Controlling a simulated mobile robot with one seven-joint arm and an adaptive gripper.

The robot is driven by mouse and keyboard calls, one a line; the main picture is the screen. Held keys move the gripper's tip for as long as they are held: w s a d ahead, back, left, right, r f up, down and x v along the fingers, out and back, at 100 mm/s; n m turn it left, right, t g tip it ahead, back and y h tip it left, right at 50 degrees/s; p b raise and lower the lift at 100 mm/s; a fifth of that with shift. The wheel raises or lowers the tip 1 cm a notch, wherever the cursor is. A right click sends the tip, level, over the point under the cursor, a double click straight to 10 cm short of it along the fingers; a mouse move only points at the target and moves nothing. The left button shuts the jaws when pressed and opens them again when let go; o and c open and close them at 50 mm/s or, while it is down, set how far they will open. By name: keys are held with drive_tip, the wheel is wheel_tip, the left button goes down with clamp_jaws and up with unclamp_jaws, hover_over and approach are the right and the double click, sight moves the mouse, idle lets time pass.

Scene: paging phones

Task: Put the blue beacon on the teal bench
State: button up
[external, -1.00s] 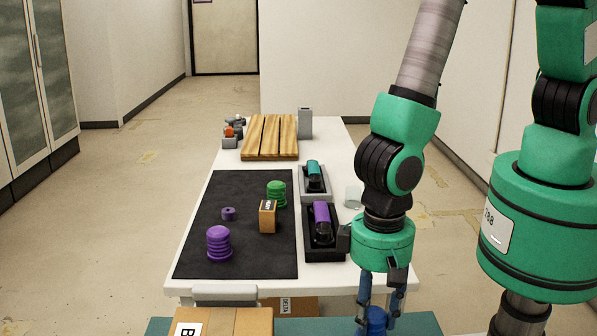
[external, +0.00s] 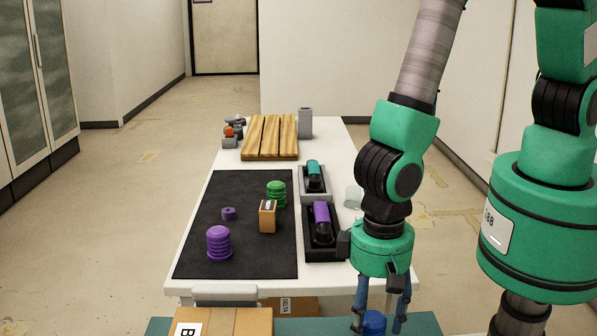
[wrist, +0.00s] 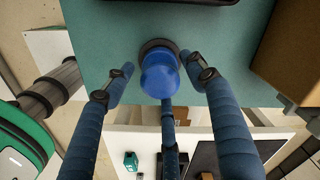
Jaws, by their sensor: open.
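The blue beacon (external: 374,322) is at the bottom of the external view, low between my gripper's fingers. In the wrist view the blue beacon (wrist: 160,78) has a dark base and appears to stand on the teal bench (wrist: 108,35). The teal bench also shows along the bottom edge of the external view (external: 300,327). My gripper (external: 379,320) has blue fingers, spread open around the beacon. In the wrist view the fingers of my gripper (wrist: 160,70) lie to either side of it with visible gaps, and a third finger is below it.
A cardboard box (external: 222,323) sits on the bench's left part. Beyond is a white table (external: 345,150) with a black mat (external: 205,190), purple and green ribbed beacons, a small brown box (external: 268,216), two trays with cylinders and a wooden slatted board (external: 268,137).

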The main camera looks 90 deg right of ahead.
drive_tip(key=shift+r, duration=0.15)
wheel_tip(320, 180, up, 12)
drive_tip(key=p, duration=0.1)
idle(0.6)
idle(0.7)
